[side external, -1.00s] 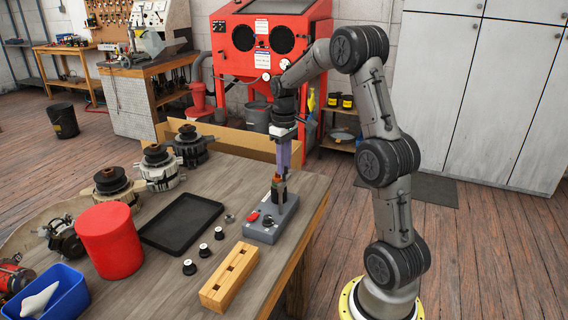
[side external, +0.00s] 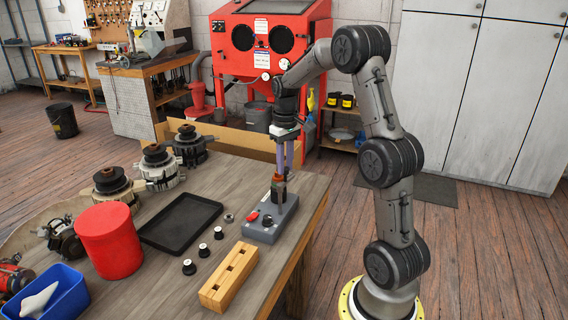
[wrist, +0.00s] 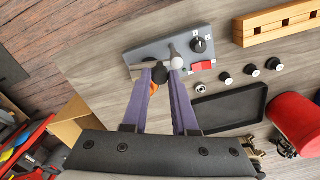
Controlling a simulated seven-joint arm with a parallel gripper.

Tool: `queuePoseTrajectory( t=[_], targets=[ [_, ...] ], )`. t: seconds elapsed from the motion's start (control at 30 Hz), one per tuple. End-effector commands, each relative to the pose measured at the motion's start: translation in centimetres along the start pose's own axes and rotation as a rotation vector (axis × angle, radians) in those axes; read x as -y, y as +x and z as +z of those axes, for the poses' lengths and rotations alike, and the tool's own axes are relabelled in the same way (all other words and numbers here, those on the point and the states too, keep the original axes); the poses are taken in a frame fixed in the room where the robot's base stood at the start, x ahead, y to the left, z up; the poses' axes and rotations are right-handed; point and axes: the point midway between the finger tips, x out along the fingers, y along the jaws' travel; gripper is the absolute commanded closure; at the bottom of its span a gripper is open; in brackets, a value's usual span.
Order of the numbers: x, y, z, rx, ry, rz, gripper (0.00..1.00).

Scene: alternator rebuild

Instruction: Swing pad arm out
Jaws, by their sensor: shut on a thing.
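A grey box fixture (side external: 268,222) lies on the bench with a red switch and a dark dial on its top. An upright post (side external: 278,188), orange and dark, stands at its far end. My gripper (side external: 280,174) points straight down over this post. In the wrist view, its purple fingertips (wrist: 161,70) are shut on a dark round knob (wrist: 160,75), with orange showing beside it. A short silver rod with a pale round end (wrist: 177,63) sits by the right fingertip; whether they touch, I cannot tell. Which piece is the pad arm is not clear, as the fingers hide part of it.
A wooden block with slots (side external: 230,275), several small black knobs (side external: 204,251), a black tray (side external: 182,222) and a red canister (side external: 109,242) are on the bench left of the fixture. Alternators (side external: 157,168) stand further back. The bench's right edge is close to the fixture.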

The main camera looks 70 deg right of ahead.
Motion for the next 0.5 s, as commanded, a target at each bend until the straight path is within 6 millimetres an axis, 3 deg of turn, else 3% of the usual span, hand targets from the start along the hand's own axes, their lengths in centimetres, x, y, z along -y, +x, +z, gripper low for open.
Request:
queuePoseTrajectory(
  t=[0.5],
  targets=[
    [0.0,-0.2,1.2,-0.005,0.470,-0.001,1.00]
  ],
)
